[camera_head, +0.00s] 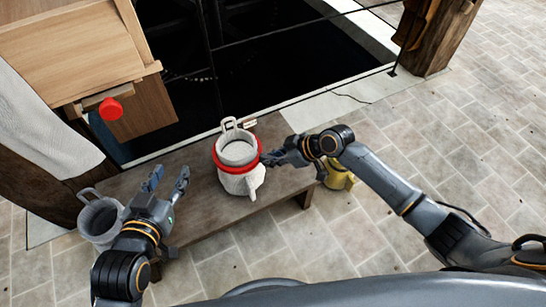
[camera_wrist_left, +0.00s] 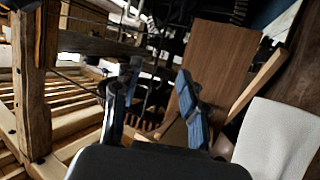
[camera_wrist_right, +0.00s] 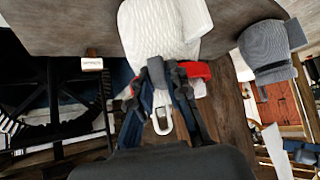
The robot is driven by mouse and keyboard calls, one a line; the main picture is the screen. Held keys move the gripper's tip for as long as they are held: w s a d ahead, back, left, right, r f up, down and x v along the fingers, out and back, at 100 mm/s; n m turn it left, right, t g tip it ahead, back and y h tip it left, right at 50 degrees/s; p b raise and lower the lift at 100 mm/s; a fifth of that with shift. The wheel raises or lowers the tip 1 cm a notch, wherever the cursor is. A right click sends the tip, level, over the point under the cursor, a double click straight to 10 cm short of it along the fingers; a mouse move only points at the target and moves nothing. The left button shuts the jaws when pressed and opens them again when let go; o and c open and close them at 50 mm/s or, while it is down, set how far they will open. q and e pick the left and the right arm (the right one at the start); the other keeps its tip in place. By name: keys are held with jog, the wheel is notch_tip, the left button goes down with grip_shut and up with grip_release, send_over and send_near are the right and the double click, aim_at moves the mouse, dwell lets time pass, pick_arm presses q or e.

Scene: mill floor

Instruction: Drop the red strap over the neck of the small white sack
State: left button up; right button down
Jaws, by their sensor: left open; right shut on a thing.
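The small white sack (camera_head: 240,184) stands upright on the wooden bench, with a round open top and a looped handle at its far side. The red strap (camera_head: 230,169) runs around the front and sides of its neck; its far part is hidden behind the sack top. My right gripper (camera_head: 270,158) is at the right side of the sack, shut on the strap. In the right wrist view the strap (camera_wrist_right: 198,70) shows between and beside the fingers, against the white sack (camera_wrist_right: 155,30). My left gripper (camera_head: 168,181) is open and empty, left of the sack and apart from it.
A grey sack (camera_head: 98,218) stands at the bench's left end. A yellow can (camera_head: 340,176) is beyond its right end. The bench (camera_head: 203,222) is bare near the front. Behind are a dark pit and a wooden box with a red knob (camera_head: 110,109).

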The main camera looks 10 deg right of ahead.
jog(key=shift+f+b, duration=0.4)
jog(key=shift+f, duration=0.2)
pick_arm(q)
jog(key=shift+w+d+r+t+h, duration=0.15)
jog(key=shift+w+d+r+t, duration=0.1)
jog(key=shift+r+t, duration=0.45)
jog(key=shift+w+d+r+t+h, duration=0.15)
jog(key=shift+w+r+t, duration=0.15)
jog(key=shift+r, duration=0.55)
jog(key=shift+w+d+r+t+h, duration=0.1)
jog(key=shift+w+d+r+t, duration=0.1)
jog(key=shift+r+t, duration=0.5)
pick_arm(e)
jog(key=shift+f, duration=0.2)
jog(key=c, duration=1.2)
grip_release()
pick_arm(q)
jog(key=shift+a+f, duration=0.1)
pick_arm(e)
jog(key=v, duration=1.2)
